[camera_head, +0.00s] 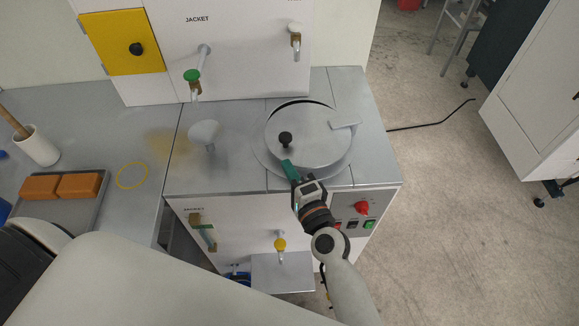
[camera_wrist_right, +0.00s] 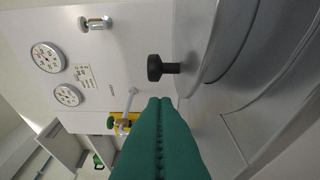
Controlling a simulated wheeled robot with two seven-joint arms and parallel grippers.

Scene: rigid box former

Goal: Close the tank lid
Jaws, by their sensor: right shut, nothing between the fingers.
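The round grey tank lid (camera_head: 322,146) lies over the tank opening on the metal top of the machine. A dark crescent gap shows along its far edge, so it looks not fully flush. A black knob (camera_head: 285,139) stands on the lid's left part; it also shows in the right wrist view (camera_wrist_right: 156,68). My right gripper (camera_head: 287,163) has green fingers, pressed together and empty, just on the near side of the knob. In the right wrist view the shut fingers (camera_wrist_right: 160,102) point towards the knob, apart from it in the picture. My left gripper is out of view.
A white cabinet (camera_head: 240,55) with taps stands behind the tank. A white round-topped fitting (camera_head: 204,132) is left of the lid. Orange blocks (camera_head: 78,186) and a white cup (camera_head: 36,148) sit further left. Red and green controls (camera_head: 362,208) are on the front panel.

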